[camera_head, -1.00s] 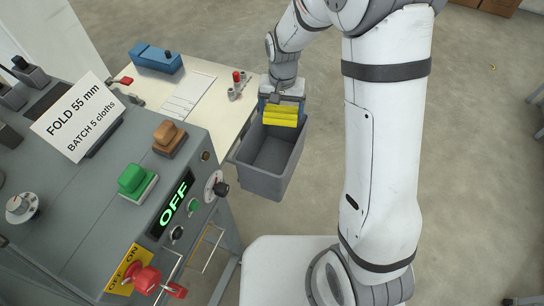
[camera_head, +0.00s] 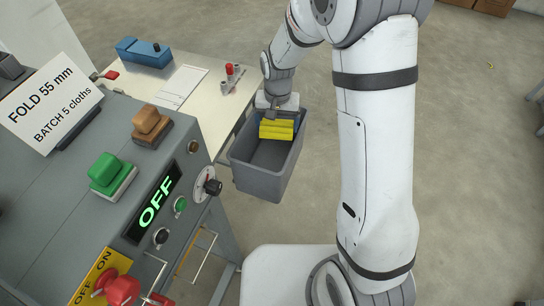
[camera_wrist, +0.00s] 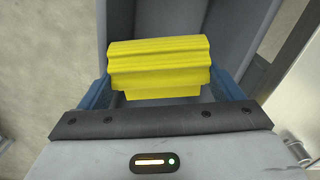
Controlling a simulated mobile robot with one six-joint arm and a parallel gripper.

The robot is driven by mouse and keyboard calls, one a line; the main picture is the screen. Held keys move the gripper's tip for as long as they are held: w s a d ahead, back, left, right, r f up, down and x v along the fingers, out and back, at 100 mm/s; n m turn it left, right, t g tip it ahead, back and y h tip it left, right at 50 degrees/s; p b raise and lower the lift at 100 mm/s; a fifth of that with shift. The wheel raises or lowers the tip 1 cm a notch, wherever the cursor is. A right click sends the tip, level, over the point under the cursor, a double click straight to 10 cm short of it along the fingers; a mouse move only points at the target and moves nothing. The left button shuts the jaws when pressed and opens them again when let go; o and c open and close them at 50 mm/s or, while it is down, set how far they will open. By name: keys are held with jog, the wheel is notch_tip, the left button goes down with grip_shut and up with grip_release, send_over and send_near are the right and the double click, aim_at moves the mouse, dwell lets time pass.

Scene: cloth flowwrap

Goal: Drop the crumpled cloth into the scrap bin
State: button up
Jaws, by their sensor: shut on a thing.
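The crumpled cloth (camera_head: 277,129) is yellow with folded ridges. It also fills the middle of the wrist view (camera_wrist: 160,66). My gripper (camera_head: 277,122) is shut on it, with a blue finger at each side of the cloth in the wrist view. The scrap bin (camera_head: 262,184) is a grey open box beside the machine table. The cloth is at the bin's far end, at its mouth; how deep it is cannot be told exactly. The bin's grey inside shows behind the cloth in the wrist view (camera_wrist: 185,18).
The grey machine panel (camera_head: 75,200) with knobs, buttons and a green OFF display stands at the left. A pale table (camera_head: 205,110) holds a blue block (camera_head: 143,52), a paper sheet and a red-topped fixture (camera_head: 231,78). Floor right of the bin is clear.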

jog(key=shift+f, duration=0.25)
jog(key=o, duration=0.8)
jog(key=shift+c, duration=0.2)
jog(key=shift+r, duration=0.1)
notch_tip(320, 180, up, 8)
jog(key=shift+f, duration=0.2)
jog(key=s+d+r+t, duration=0.1)
jog(key=s+d+r, duration=0.2)
jog(key=s+d, duration=0.2)
jog(key=s+d+r, duration=0.3)
jog(key=s+d, duration=0.2)
jog(key=s, duration=0.3)
jog(key=s+d+r+n+t, duration=0.1)
jog(key=s+d+r, duration=0.3)
jog(key=s, duration=0.3)
jog(key=shift+d+t, duration=0.3)
jog(key=shift+d, duration=0.1)
